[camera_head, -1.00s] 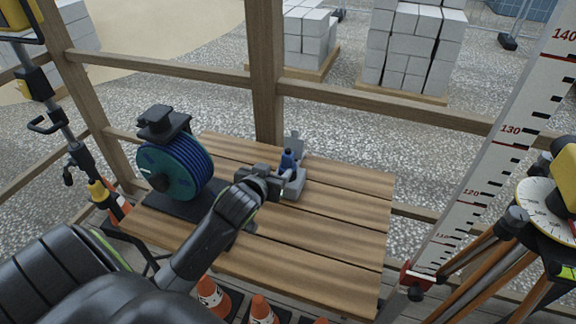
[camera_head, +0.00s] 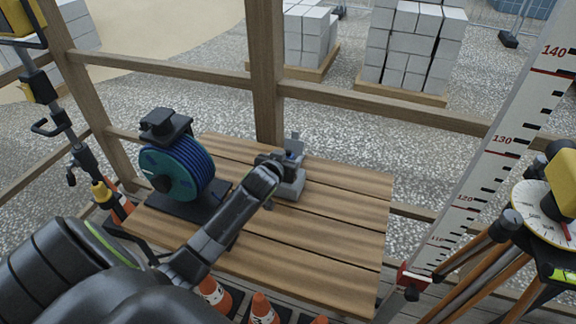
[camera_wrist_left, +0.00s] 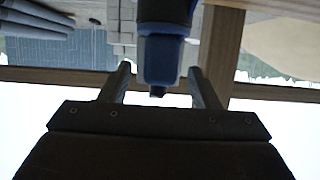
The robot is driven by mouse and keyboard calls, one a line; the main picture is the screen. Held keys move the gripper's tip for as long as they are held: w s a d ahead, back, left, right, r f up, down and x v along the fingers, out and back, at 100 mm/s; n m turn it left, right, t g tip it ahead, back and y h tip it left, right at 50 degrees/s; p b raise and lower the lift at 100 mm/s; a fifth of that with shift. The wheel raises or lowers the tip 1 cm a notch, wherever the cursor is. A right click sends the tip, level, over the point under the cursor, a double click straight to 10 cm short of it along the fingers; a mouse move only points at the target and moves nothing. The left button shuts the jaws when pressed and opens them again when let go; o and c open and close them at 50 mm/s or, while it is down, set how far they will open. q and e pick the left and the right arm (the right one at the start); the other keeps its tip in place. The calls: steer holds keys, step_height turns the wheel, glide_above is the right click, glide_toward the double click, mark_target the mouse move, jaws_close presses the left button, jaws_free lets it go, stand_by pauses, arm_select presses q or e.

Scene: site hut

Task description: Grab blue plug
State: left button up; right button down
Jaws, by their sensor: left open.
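The blue plug (camera_head: 291,153) stands at the grey socket box (camera_head: 291,187) on the wooden table, partly hidden behind my left gripper (camera_head: 278,161) in the head view. In the left wrist view the plug (camera_wrist_left: 162,55), dark with blue edges, lies between the two fingers of my left gripper (camera_wrist_left: 160,75). The fingers are open, with a visible gap on each side of the plug. My right gripper is in neither view.
A blue cable reel (camera_head: 178,168) on a dark base stands on the table left of my arm. The slatted table (camera_head: 330,225) is clear to the right. A wooden rail post (camera_head: 266,75) rises behind it. A tripod and a measuring staff (camera_head: 480,185) stand at the right.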

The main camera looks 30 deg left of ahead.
arm_select(q)
steer(key=shift+x, duration=0.9)
steer(key=shift+c, duration=0.3)
